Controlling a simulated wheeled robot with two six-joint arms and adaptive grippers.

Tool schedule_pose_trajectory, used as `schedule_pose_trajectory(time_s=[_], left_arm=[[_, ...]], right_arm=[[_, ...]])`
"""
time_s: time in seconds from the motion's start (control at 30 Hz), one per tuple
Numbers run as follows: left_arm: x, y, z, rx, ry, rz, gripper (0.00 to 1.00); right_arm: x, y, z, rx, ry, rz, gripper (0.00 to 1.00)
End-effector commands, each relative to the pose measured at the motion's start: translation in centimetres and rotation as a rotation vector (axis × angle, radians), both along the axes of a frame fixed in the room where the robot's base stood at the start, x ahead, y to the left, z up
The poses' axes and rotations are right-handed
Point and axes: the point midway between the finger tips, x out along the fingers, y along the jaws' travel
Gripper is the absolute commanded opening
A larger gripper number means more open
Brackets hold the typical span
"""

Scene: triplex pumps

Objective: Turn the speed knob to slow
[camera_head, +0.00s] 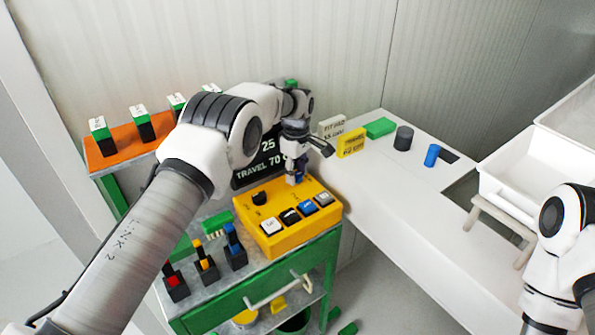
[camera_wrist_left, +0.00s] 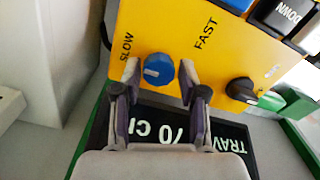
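The yellow control box (camera_head: 322,222) stands on the green cart. Its blue speed knob (camera_wrist_left: 158,70) lies between the SLOW and FAST labels in the left wrist view. The knob's white mark points left, toward the SLOW side. In the head view the knob (camera_head: 293,180) is mostly hidden under my left gripper (camera_head: 297,170). My left gripper (camera_wrist_left: 159,70) has one finger on each side of the knob, with narrow gaps visible, so it looks open around it. My right arm shows at the lower right, but its gripper is out of view.
A black knob (camera_wrist_left: 241,90) sits beside the blue one, with several push buttons (camera_head: 308,207) nearby. A black display board (camera_head: 262,160) stands behind the box. Levers (camera_head: 234,250) stand left of it. A white table (camera_head: 385,205) with small blocks is to the right.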

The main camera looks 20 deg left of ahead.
Motion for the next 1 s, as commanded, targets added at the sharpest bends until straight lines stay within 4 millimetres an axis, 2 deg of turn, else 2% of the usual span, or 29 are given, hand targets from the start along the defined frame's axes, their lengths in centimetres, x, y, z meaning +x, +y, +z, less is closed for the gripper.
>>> schedule_pose_trajectory(time_s=[0.23, 0.33, 0.47, 0.73, 0.87, 1.0], left_arm=[[0.0, -0.1, 0.1, -0.001, -0.002, -0.001, 0.44], [0.1, -0.1, 0.9, -0.001, -0.003, -0.001, 0.44], [0.1, 0.0, 3.2, -0.002, -0.005, -0.001, 0.44], [0.2, 0.1, 9.8, -0.002, -0.003, 0.0, 0.44], [0.2, 0.2, 11.5, -0.003, -0.001, 0.001, 0.44], [0.1, 0.2, 12.0, -0.002, 0.001, 0.001, 0.44]], right_arm=[[0.0, 0.0, 0.0, 0.0, 0.0, 0.0, 0.52], [0.0, 0.0, 0.0, 0.0, 0.0, 0.0, 0.52], [0.0, 0.0, 0.0, 0.0, 0.0, 0.0, 0.52], [0.0, 0.0, 0.0, 0.0, 0.0, 0.0, 0.52], [0.0, 0.0, 0.0, 0.0, 0.0, 0.0, 0.52], [0.0, 0.0, 0.0, 0.0, 0.0, 0.0, 0.52]])
